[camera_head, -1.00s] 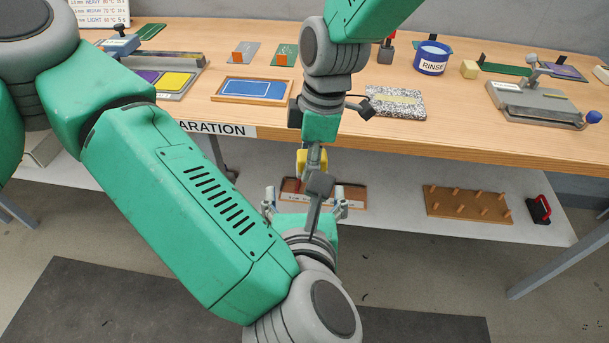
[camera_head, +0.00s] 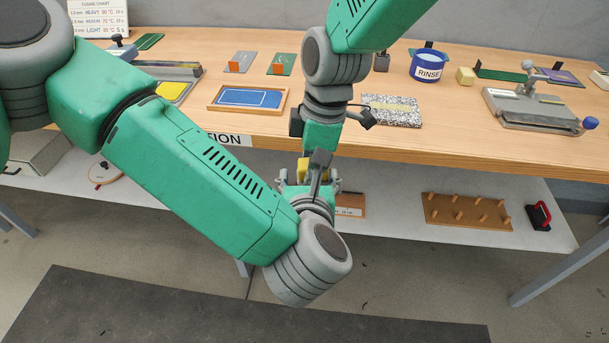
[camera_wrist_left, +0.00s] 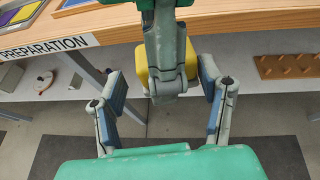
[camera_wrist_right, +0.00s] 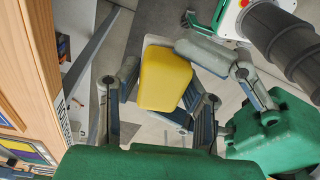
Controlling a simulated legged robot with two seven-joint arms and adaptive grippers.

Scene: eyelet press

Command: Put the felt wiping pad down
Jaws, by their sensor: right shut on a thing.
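A yellow block, which I take to be the felt wiping pad (camera_wrist_right: 166,76), is gripped between the fingers of my right gripper (camera_wrist_right: 163,88). It hangs in the air just in front of the table edge. In the head view only a small part of the pad (camera_head: 303,169) shows behind the grippers. My left gripper (camera_wrist_left: 162,84) is open, its fingers spread wide and pointing toward the right gripper. In the left wrist view the pad (camera_wrist_left: 192,62) lies between and beyond those fingertips, partly hidden by the right gripper. Contact with the left fingers cannot be told.
The wooden table (camera_head: 420,143) carries a blue-panelled tray (camera_head: 212,97), a speckled slab (camera_head: 405,111), a blue RINSE pot (camera_head: 430,67), a small cream block (camera_head: 465,76) and a press (camera_head: 540,108). A lower shelf (camera_head: 400,219) holds a peg board (camera_head: 465,211).

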